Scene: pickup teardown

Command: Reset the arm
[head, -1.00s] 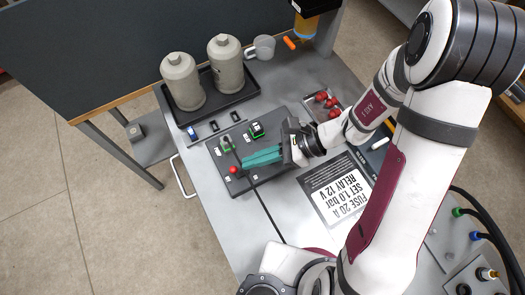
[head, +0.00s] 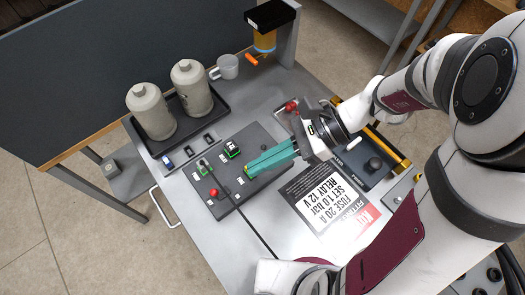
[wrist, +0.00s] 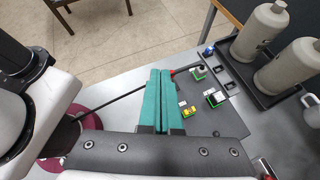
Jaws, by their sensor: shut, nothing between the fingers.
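My gripper (head: 270,159) has long teal fingers pressed together with nothing between them. In the head view it hangs over the right side of the dark grey panel (head: 225,205), tips pointing left. In the wrist view the shut fingers (wrist: 161,75) point away, and the panel (wrist: 222,78) lies to their right. The panel carries a red knob (head: 213,193), a black switch with a green edge (head: 232,149) and a small yellow part, which shows in the wrist view (wrist: 187,111). I cannot tell how high the fingers are above the panel.
Two grey bottles (head: 152,112) stand in a black tray (head: 222,110) at the back left. A grey mug (head: 228,67) and an orange item (head: 252,60) are behind. A printed sheet (head: 325,195) lies right of the panel. Red parts (head: 291,106) sit beyond my gripper.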

